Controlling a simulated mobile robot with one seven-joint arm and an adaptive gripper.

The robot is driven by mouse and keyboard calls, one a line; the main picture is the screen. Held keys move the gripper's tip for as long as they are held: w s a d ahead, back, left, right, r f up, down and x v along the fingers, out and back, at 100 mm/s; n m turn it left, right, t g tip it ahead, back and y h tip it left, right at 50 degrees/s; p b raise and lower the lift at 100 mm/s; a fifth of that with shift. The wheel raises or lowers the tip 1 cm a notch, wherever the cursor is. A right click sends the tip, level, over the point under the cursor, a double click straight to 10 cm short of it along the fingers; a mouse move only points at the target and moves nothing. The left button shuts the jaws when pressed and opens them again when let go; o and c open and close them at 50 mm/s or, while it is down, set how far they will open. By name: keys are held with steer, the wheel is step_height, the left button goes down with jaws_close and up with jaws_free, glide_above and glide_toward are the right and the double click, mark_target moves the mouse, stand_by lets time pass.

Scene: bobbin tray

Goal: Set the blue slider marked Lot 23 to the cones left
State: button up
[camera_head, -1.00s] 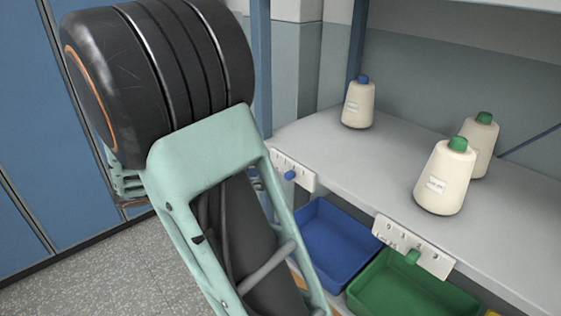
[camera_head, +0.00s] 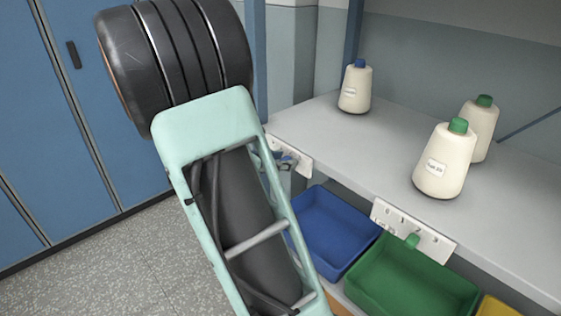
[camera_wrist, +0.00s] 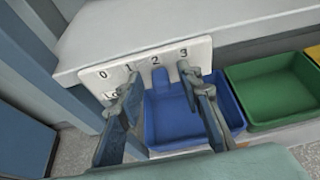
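The blue slider (camera_wrist: 161,78) is on a white plate (camera_wrist: 105,74) numbered 0 to 3, fixed to the shelf's front edge. In the wrist view it sits just below the 2. The label under the 0 is partly hidden by a finger. My gripper (camera_wrist: 156,78) is open, with one finger on each side of the slider; contact is not clear. In the head view, my fingers cover much of this plate (camera_head: 303,166). One blue-capped cone (camera_head: 355,92) stands on the shelf. Two green-capped cones, one in front (camera_head: 443,165) and one behind (camera_head: 480,127), stand farther right.
A second plate (camera_head: 440,243) carries a green slider (camera_head: 411,241). Below the shelf (camera_head: 390,150) are a blue bin (camera_head: 335,262), a green bin (camera_head: 400,305) and a yellow bin (camera_head: 497,307). A blue post (camera_head: 260,60) rises by the shelf's left end.

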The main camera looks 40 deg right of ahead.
steer(key=shift+c, duration=0.5)
jaws_close()
steer(key=shift+w+a+r+p, duration=0.1)
steer(key=shift+w+p, duration=0.5)
steer(key=shift+w, duration=1.15)
steer(key=shift+o, duration=0.5)
jaws_free()
